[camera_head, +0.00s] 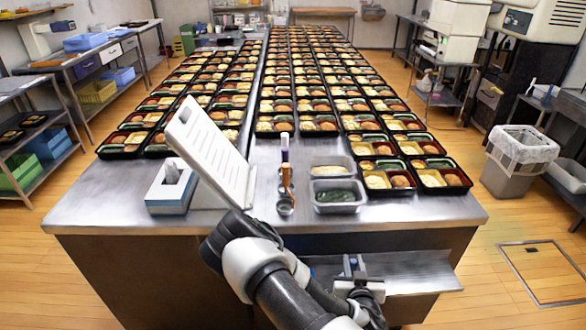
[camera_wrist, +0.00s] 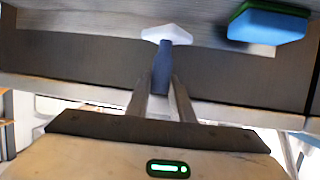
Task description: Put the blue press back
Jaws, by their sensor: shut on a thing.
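The blue press (camera_wrist: 162,68) has a narrow blue shaft and a wide white head (camera_wrist: 167,35). In the wrist view my gripper (camera_wrist: 161,84) is shut on the shaft, with one finger on each side and the white head beyond the fingertips. In the head view my gripper (camera_head: 353,266) is low in front of the steel counter, by the small front shelf. The press is hard to make out there, and I cannot tell whether its head touches anything.
The steel counter (camera_head: 110,211) carries rows of filled bento trays, a slanted white board (camera_head: 212,150), a blue-and-white box (camera_head: 172,190) and two small food containers (camera_head: 337,194). The front shelf (camera_head: 415,272) looks bare. A blue-and-green block (camera_wrist: 266,25) shows in the wrist view.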

